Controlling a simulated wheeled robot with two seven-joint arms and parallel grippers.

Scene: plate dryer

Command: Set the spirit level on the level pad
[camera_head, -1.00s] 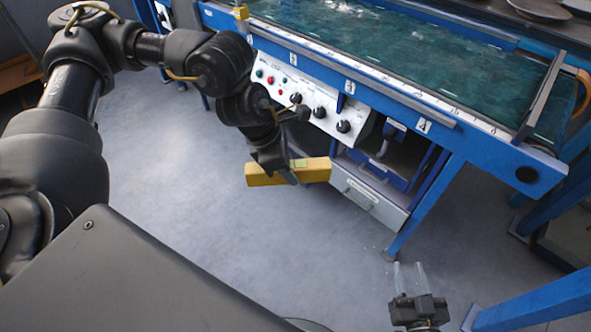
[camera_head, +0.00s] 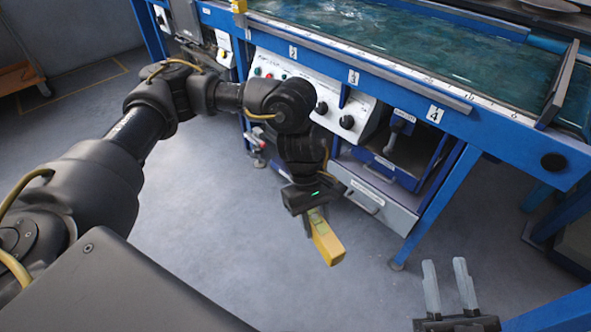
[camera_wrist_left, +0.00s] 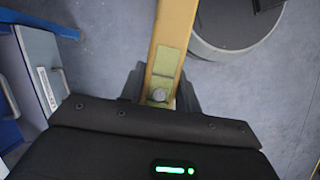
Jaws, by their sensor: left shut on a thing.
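The yellow spirit level (camera_head: 328,246) is held in the air by my left gripper (camera_head: 315,212), clear of the floor, in front of the blue bench. In the head view it slants down and to the right from the jaws. My right gripper (camera_head: 446,275) is at the bottom right, fingers apart and empty. I cannot pick out the level pad for certain.
The blue bench (camera_head: 400,92) carries a glass-topped water tank (camera_head: 430,50) and a numbered front rail. Below are a control panel with knobs (camera_head: 300,85), a grey drawer (camera_head: 375,198) and a blue leg (camera_head: 437,205). The floor (camera_head: 230,250) at left is open.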

